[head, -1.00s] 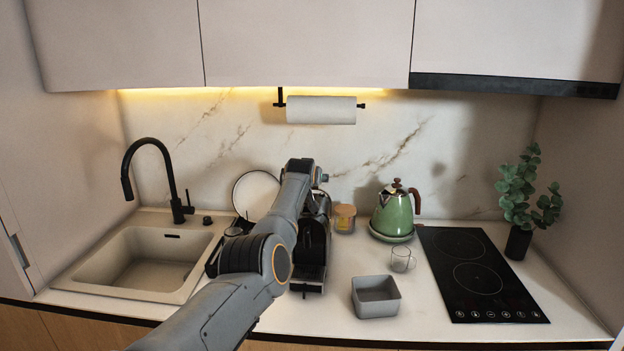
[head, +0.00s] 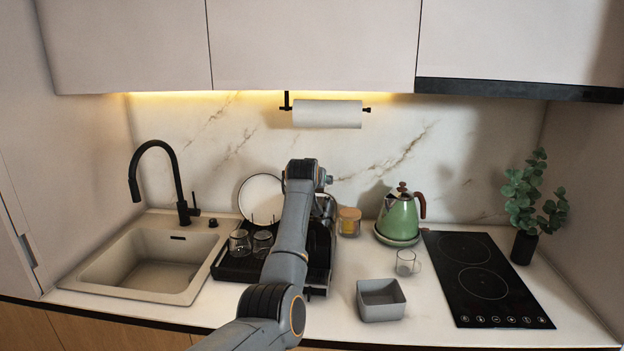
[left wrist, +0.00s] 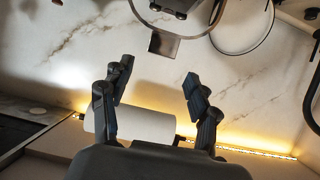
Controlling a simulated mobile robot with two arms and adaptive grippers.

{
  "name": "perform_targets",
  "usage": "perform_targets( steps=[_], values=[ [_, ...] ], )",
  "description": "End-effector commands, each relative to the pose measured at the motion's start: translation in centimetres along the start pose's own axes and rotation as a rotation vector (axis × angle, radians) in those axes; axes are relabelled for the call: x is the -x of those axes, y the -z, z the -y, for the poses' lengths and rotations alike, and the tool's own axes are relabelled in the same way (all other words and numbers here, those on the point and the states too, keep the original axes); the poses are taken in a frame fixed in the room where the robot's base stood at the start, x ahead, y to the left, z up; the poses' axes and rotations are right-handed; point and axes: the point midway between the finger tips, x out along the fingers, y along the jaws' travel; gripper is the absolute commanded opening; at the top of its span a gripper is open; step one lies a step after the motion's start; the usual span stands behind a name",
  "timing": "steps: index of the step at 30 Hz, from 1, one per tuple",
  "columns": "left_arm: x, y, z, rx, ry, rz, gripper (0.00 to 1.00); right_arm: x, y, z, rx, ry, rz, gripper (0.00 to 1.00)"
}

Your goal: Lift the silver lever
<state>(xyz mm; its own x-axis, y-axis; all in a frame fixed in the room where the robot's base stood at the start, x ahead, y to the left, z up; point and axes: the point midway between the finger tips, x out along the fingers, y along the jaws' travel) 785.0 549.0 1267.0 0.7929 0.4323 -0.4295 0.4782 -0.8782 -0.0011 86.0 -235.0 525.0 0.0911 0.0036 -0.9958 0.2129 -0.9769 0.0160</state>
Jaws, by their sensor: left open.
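A silver flat piece (left wrist: 164,44), which looks like the lever, shows at the top of the left wrist view, joined to a darker curved metal part. My left gripper (left wrist: 157,76) is open and empty, its two dark fingers apart; the silver piece appears beyond the fingertips, not touching them. In the head view my left arm reaches up over a black machine (head: 318,248) beside the dish rack and hides much of it. The gripper fingers are hidden there behind my wrist, and I cannot make out the lever clearly. My right gripper is not in view.
A dish rack (head: 228,268) holds glasses and a plate (head: 260,196) left of the machine. A paper towel roll (head: 327,114) hangs behind.

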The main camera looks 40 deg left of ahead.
Motion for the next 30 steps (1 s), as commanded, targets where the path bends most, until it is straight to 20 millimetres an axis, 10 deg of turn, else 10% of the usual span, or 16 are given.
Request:
perform_targets(
  steps=[15, 30],
  values=[
    [6.5, 0.0, 0.0, 0.000, 0.000, -0.001, 0.60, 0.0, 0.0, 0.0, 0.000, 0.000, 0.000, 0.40],
    [7.1, 0.0, 0.0, 0.000, 0.000, 0.000, 0.60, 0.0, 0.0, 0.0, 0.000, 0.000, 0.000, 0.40]
  ],
)
